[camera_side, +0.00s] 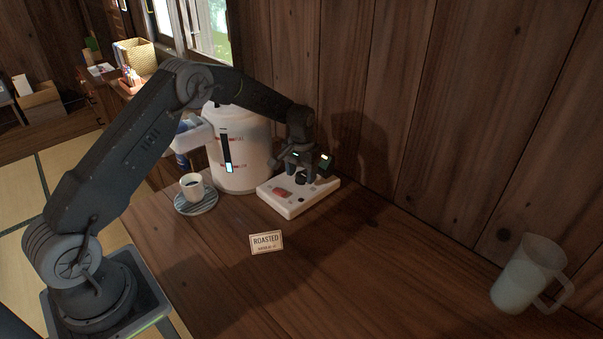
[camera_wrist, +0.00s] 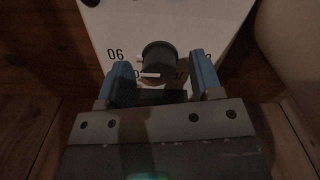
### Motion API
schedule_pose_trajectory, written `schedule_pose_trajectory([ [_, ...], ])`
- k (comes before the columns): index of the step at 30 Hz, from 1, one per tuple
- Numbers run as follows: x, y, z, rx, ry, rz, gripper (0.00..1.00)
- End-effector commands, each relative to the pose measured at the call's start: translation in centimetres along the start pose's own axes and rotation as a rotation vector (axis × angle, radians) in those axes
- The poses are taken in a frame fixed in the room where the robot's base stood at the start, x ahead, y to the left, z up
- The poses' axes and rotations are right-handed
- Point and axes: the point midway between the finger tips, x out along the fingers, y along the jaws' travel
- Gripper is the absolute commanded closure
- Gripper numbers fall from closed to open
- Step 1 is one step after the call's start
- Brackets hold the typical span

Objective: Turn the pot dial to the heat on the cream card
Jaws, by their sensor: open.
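The cream card (camera_side: 266,242) stands on the table in the side view. Its large word reads ROASTED; the smaller line below is too small to read surely. The white pot (camera_side: 238,150) stands behind, next to a white control panel (camera_side: 291,208). The dark round dial (camera_wrist: 159,58) is on this panel, with a white mark at its lower left edge in the wrist view. An upside-down 90 shows left of it; other numbers are partly hidden. My gripper (camera_wrist: 164,78) is open, its blue fingers on either side of the dial; contact cannot be told.
A cup of dark liquid (camera_side: 192,184) sits on a striped saucer (camera_side: 183,207) left of the panel. A frosted jug (camera_side: 524,280) stands at the right. The wooden wall rises close behind the panel. The table between card and jug is clear.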

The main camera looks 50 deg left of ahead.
Motion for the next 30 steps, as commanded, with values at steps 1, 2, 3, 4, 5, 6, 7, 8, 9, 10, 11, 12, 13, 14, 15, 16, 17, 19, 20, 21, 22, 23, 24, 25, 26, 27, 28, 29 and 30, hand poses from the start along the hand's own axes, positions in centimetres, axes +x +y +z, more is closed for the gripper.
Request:
schedule_pose_trajectory([
  [1, -0.6, 0.0, -0.1, 0.000, 0.004, 0.000, 0.41],
  [2, -1.0, 0.0, -0.1, 0.000, 0.004, 0.000, 0.41],
  [3, -1.6, 0.0, -0.1, 0.000, 0.004, 0.000, 0.41],
  [4, -2.2, 0.0, -0.1, 0.000, 0.005, 0.000, 0.41],
  [5, -2.8, 0.0, -0.1, 0.000, 0.006, 0.000, 0.41],
  [6, -3.6, 0.0, -0.1, 0.000, 0.005, 0.000, 0.41],
  [7, -4.4, 0.0, -0.1, 0.000, 0.007, 0.000, 0.41],
  [8, -5.1, 0.0, -0.1, 0.000, 0.006, 0.000, 0.41],
  [9, -6.0, 0.0, -0.1, 0.000, 0.007, 0.000, 0.41],
  [10, -6.7, 0.0, -0.1, 0.000, 0.006, 0.000, 0.41],
  [11, -7.4, 0.0, -0.1, 0.000, 0.006, 0.000, 0.41],
  [12, -8.3, 0.0, -0.1, 0.000, 0.006, 0.000, 0.41],
  [13, -8.9, 0.0, -0.1, 0.000, 0.006, 0.000, 0.41],
  [14, -9.5, 0.0, -0.1, 0.000, 0.005, 0.000, 0.41],
  [15, -10.2, 0.0, -0.1, 0.000, 0.005, 0.000, 0.41],
  [16, -10.7, 0.0, -0.1, 0.000, 0.005, 0.000, 0.41],
  [17, -11.2, 0.0, 0.0, 0.000, 0.005, 0.000, 0.41],
  [19, -12.1, 0.0, 0.0, 0.000, 0.003, 0.000, 0.41],
  [20, -12.4, 0.0, 0.0, 0.000, 0.003, 0.000, 0.41],
  [21, -12.8, 0.0, 0.0, 0.000, 0.003, 0.000, 0.41],
  [22, -13.0, 0.0, 0.0, 0.000, 0.003, 0.000, 0.41],
  [23, -13.2, 0.0, 0.0, 0.000, 0.002, 0.000, 0.41],
  [24, -13.3, 0.0, 0.0, 0.000, 0.002, 0.000, 0.41],
  [25, -13.4, 0.0, 0.0, 0.000, 0.002, 0.000, 0.41],
  [26, -13.5, 0.0, 0.0, 0.000, 0.001, 0.000, 0.41],
  [27, -13.5, 0.0, 0.0, 0.000, 0.001, 0.000, 0.41],
  [28, -13.5, 0.0, 0.0, 0.000, 0.001, 0.000, 0.41],
  [29, -13.5, 0.0, 0.0, 0.000, 0.001, 0.000, 0.41],
  [30, -13.5, 0.0, 0.0, 0.000, 0.001, 0.000, 0.41],
])
